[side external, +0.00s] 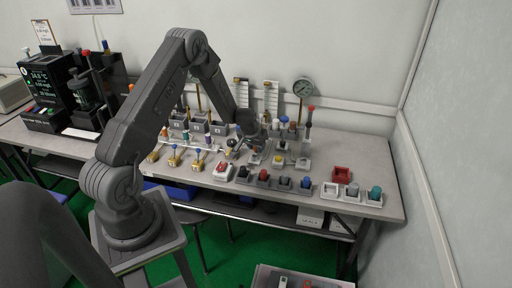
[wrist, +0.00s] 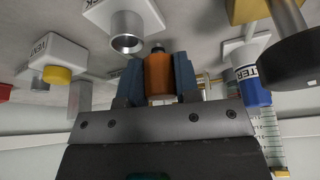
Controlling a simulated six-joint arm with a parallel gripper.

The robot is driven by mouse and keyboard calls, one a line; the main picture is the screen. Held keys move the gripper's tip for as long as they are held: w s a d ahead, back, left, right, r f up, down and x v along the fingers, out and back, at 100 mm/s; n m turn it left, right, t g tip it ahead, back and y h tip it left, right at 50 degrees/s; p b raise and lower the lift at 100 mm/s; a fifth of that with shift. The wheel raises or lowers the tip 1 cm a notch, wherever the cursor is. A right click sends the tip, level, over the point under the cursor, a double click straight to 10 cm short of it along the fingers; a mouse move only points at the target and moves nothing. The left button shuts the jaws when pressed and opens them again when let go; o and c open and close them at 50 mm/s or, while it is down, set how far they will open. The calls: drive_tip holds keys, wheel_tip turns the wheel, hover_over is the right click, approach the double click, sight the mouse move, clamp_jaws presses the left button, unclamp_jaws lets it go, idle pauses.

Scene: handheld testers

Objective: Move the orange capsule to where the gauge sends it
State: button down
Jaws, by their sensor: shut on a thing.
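In the wrist view the orange capsule (wrist: 158,76) stands between the two blue-grey fingers of my gripper (wrist: 158,80), which is shut on it. A dark tip shows at the capsule's far end. A grey metal nozzle (wrist: 127,36) on a white block is just beyond and left of it, apart from it in the picture. In the side view my gripper (side external: 252,146) is low over the middle of the bench, and the capsule is hard to make out there.
White fittings with a yellow cap marked VENT (wrist: 57,75) and a blue cap (wrist: 253,84) flank my gripper. Brass valves (side external: 174,160) stand left.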

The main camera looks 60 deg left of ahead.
drive_tip(key=shift+f, duration=0.3)
drive_tip(key=shift+f, duration=0.1)
drive_tip(key=c, duration=1.1)
unclamp_jaws()
